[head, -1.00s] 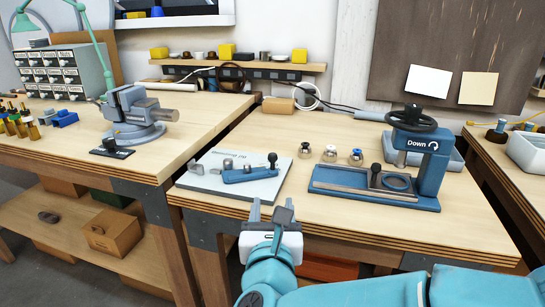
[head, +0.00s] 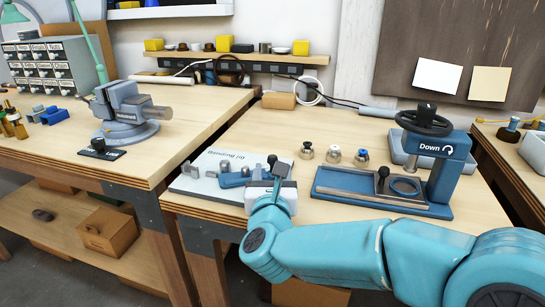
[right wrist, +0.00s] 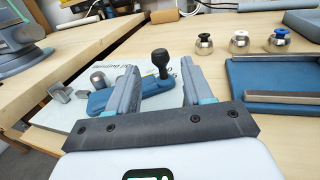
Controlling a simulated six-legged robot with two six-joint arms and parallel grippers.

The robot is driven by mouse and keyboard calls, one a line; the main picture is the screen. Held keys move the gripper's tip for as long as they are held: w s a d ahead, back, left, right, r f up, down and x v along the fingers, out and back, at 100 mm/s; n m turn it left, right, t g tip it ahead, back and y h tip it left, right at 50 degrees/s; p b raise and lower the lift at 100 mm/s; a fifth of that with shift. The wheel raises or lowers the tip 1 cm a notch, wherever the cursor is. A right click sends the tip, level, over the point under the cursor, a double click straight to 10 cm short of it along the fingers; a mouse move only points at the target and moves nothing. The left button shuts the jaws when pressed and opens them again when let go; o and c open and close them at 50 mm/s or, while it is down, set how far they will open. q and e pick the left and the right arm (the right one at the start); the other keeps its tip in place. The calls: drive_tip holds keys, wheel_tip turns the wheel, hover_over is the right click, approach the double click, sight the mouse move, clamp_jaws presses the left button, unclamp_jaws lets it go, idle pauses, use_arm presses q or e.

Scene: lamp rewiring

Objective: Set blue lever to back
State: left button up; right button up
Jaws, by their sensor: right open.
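The bending jig (head: 190,184) is a pale plate with printed words on the bench's front left. Its blue lever (head: 232,180) lies across the plate with a black upright knob at its right end. In the right wrist view the blue lever (right wrist: 152,86) runs from lower left to the knob (right wrist: 160,62). My right gripper (head: 268,180) is open at the jig's right side and partly hides the lever's end. In the wrist view its fingers (right wrist: 160,88) stand either side of the knob, apart from it. Whether the knob is between the fingertips in depth is unclear. My left gripper is not in view.
A blue press (head: 440,165) with a black handwheel stands right of the jig. Several small metal fittings (head: 333,155) stand between them. A vise (head: 128,112) is on the left bench, across a gap. The bench behind the jig is mostly clear.

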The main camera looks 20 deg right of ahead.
sight(272, 162)
drive_tip(key=x, duration=0.6)
clamp_jaws()
